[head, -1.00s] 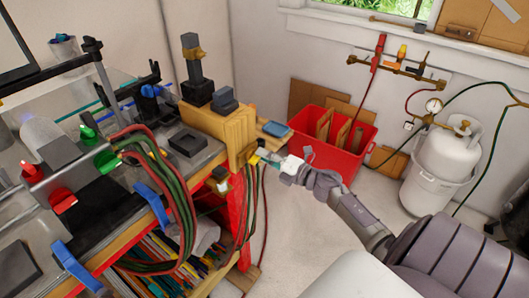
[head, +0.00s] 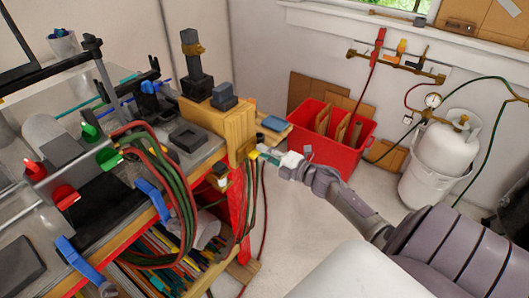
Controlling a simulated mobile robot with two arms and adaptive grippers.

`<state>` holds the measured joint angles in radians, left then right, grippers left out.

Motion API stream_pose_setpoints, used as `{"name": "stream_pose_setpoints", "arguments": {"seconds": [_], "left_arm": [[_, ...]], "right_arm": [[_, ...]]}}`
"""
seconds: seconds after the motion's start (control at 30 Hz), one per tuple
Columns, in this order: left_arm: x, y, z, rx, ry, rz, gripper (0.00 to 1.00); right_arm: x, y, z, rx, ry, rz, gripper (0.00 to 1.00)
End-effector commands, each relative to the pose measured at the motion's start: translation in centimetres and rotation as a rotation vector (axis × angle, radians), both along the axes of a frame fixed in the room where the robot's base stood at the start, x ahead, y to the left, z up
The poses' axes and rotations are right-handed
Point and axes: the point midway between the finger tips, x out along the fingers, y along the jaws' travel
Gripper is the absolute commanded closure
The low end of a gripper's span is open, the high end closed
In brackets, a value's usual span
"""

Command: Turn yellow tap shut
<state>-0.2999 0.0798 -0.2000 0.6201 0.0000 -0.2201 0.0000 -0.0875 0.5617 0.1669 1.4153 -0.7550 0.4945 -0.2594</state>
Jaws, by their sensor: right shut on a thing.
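The yellow tap (head: 254,154) is a small yellow piece at the right end of the workbench, just below the wooden block. My right gripper (head: 263,153) reaches in from the right and is shut on it. The fingers cover most of the tap, so the angle of its handle cannot be told. Another yellow-orange handle (head: 401,46) stands on the wall manifold, well away from my gripper. My left gripper is not in view.
Green and red hoses (head: 180,190) hang along the bench front, and more hang below my right gripper. A red bin (head: 345,143) stands behind the right hand. A white gas cylinder (head: 440,152) stands at the right. Some floor between them is clear.

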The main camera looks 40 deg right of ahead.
Motion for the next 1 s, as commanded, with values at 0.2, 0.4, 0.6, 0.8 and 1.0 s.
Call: {"name": "stream_pose_setpoints", "arguments": {"seconds": [0.2,0.4,0.6,0.8,1.0], "left_arm": [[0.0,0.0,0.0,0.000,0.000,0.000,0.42],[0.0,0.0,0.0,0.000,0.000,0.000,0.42],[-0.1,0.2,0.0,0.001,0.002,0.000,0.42],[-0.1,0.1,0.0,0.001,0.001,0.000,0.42],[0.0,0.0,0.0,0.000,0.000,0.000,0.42]], "right_arm": [[0.0,0.0,-0.1,0.002,0.001,-0.001,0.61],[0.0,0.0,0.0,0.001,0.000,0.000,0.60],[-0.7,-0.2,-0.1,0.000,0.002,-0.001,0.60],[-4.2,-1.1,-0.2,0.001,0.005,-0.001,0.60],[-8.3,-2.1,-0.2,0.002,0.005,-0.002,0.60]]}}
